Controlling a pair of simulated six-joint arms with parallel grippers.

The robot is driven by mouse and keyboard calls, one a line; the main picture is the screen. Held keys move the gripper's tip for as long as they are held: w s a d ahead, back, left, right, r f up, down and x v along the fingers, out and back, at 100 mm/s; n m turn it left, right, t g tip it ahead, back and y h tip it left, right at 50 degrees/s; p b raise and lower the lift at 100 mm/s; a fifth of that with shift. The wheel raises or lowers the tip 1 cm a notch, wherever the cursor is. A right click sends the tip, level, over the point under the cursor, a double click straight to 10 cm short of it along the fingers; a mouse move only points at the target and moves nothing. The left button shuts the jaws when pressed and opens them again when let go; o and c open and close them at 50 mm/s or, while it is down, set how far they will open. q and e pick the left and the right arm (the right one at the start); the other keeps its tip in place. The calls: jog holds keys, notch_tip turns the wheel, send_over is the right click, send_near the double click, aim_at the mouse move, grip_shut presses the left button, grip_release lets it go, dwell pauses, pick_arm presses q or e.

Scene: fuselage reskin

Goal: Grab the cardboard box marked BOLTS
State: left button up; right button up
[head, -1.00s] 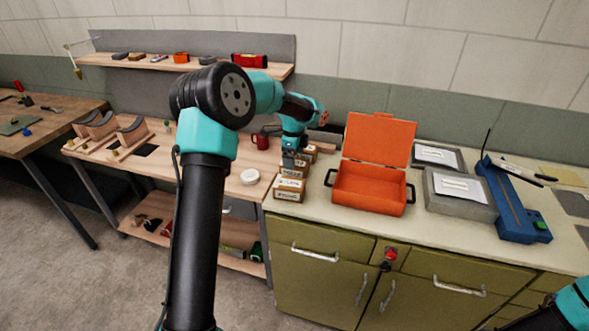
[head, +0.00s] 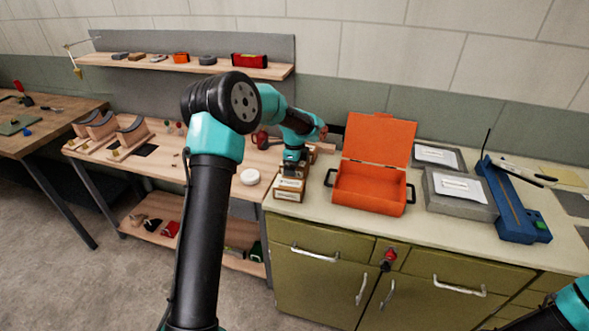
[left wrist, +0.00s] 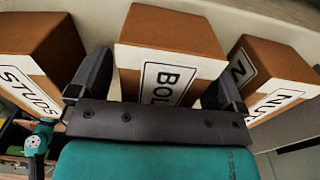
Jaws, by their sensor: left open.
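The cardboard box marked BOLTS (left wrist: 170,57) is in the middle of the left wrist view, brown with a white label partly hidden by my gripper, so only "BOL" reads. My left gripper (left wrist: 162,72) is open, with one finger on each side of this box. A box marked STUDS (left wrist: 35,60) stands to the left and a box marked NUTS (left wrist: 275,75) to the right, both close to the fingers. In the head view my left gripper (head: 293,168) is over the row of small boxes (head: 289,189) and hides most of them. My right gripper is out of view.
An open orange case (head: 370,185) stands right of the boxes on the cabinet top. Beyond it are a grey box (head: 459,193) and a blue tool (head: 512,203). A white round item (head: 250,177) and a red mug (head: 262,140) are on the wooden bench to the left.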

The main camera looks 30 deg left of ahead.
pick_arm(q)
jog(key=shift+c, duration=0.2)
jog(key=c, duration=1.3)
jog(key=shift+o, duration=0.2)
jog(key=shift+r, duration=0.2)
notch_tip(320, 180, up, 10)
jog(key=shift+f, duration=0.1)
